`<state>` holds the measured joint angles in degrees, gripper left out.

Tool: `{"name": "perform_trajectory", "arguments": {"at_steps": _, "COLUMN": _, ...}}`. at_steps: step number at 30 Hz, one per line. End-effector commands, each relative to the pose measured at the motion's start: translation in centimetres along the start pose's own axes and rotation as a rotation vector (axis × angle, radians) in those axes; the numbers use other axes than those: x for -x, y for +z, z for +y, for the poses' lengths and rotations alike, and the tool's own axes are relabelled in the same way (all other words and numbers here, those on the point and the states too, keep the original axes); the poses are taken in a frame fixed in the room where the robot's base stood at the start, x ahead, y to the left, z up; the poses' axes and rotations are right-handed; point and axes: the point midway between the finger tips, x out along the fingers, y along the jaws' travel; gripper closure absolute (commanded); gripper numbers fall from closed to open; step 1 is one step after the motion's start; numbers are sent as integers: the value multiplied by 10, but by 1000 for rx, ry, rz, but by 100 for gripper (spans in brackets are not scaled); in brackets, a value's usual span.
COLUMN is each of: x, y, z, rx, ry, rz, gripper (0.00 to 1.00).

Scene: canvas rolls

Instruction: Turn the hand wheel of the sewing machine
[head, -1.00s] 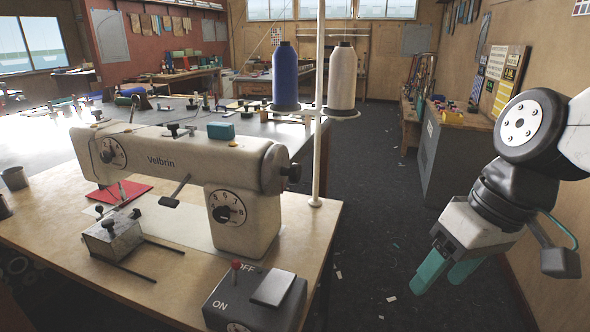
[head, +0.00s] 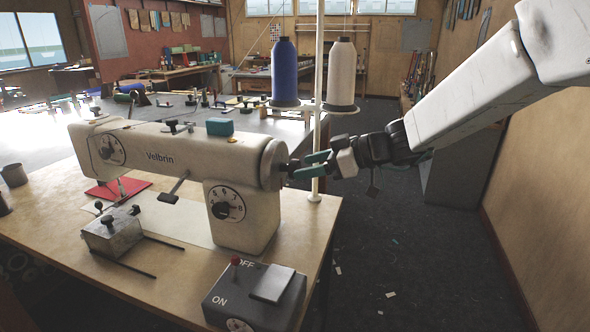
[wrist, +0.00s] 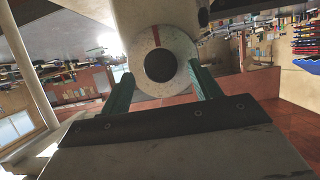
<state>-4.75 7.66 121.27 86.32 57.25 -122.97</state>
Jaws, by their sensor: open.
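The cream sewing machine (head: 165,160) stands on the wooden table. Its round hand wheel (head: 271,165) is at the right end, with a dark central knob (head: 290,166). In the wrist view I face the pale wheel disc (wrist: 180,42), which has a red mark at its top, and the dark knob (wrist: 160,66). My gripper (head: 302,167) is at the knob, coming from the right. Its teal fingers are open, one on each side of the knob in the wrist view (wrist: 160,74), with gaps beside it. I cannot tell how far the tips reach along it.
A white thread-stand pole (head: 315,180) rises close by my gripper, carrying a blue spool (head: 285,70) and a white spool (head: 341,72). A grey switch box (head: 240,303) with a red-topped lever sits at the table's front.

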Motion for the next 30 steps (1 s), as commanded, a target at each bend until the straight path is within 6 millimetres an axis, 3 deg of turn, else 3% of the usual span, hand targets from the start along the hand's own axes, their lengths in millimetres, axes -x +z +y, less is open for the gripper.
{"name": "perform_trajectory", "arguments": {"at_steps": 7, "x": -35, "y": 0, "z": -1, "rx": -2, "ry": -3, "rz": 0, "gripper": 37}}
{"name": "perform_trajectory", "arguments": {"at_steps": 18, "x": -43, "y": 0, "z": 0, "rx": -1, "ry": 0, "rz": -1, "gripper": 37}}
{"name": "perform_trajectory", "arguments": {"at_steps": 19, "x": -43, "y": 0, "z": 0, "rx": -1, "ry": 0, "rz": -1, "gripper": 40}}
{"name": "perform_trajectory", "arguments": {"at_steps": 23, "x": -43, "y": 0, "z": 0, "rx": -1, "ry": 0, "rz": -1, "gripper": 76}}
{"name": "perform_trajectory", "arguments": {"at_steps": 24, "x": -43, "y": 0, "z": 0, "rx": -1, "ry": 0, "rz": -1, "gripper": 81}}
{"name": "perform_trajectory", "arguments": {"at_steps": 30, "x": -43, "y": 0, "z": 0, "rx": -7, "ry": -2, "rz": -1, "gripper": 81}}
